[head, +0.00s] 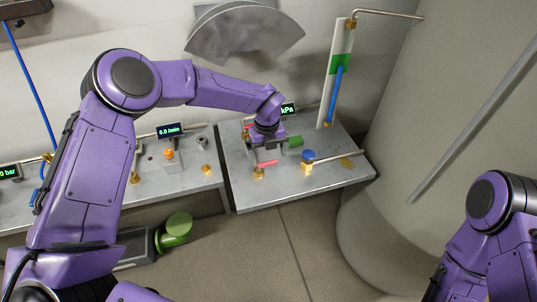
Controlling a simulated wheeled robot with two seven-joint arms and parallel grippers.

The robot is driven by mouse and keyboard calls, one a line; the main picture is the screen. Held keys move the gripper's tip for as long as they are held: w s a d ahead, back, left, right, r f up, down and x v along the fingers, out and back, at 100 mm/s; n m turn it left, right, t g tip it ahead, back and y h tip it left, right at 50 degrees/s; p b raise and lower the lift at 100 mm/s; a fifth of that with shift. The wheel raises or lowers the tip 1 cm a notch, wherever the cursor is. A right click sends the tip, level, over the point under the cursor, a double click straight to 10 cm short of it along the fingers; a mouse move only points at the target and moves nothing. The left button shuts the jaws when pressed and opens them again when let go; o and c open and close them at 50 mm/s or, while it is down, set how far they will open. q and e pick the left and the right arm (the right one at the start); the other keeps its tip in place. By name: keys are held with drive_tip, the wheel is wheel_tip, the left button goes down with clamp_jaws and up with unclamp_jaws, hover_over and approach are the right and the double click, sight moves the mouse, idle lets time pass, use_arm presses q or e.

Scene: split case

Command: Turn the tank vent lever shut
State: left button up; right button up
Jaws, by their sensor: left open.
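My left gripper (266,148) is open above the right-hand bench, close over a brass valve (259,173) with a red lever handle (267,163). The handle lies sideways, just below the fingers in the picture. I cannot tell whether the fingers touch it or are around it. No label that I can read names the tank vent lever, so I cannot tell for sure which handle it is. My left wrist hides part of the fittings behind it. My right arm shows at the lower right, but its gripper is out of view.
A blue knob (308,155) on a brass fitting and a green part (295,141) stand right of my left gripper. A white upright panel (340,70) with a blue tube rises behind. A large pale tank (390,215) borders the bench (275,196). A green-ended motor (176,228) sits below.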

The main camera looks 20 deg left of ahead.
sight(268, 162)
use_arm(q)
drive_tip(key=f, duration=0.3)
drive_tip(key=shift+w, duration=0.25)
drive_tip(key=shift+f, duration=0.25)
drive_tip(key=shift+s, duration=0.1)
drive_tip(key=shift+r, duration=0.1)
drive_tip(key=shift+c, duration=0.3)
drive_tip(key=c, duration=1)
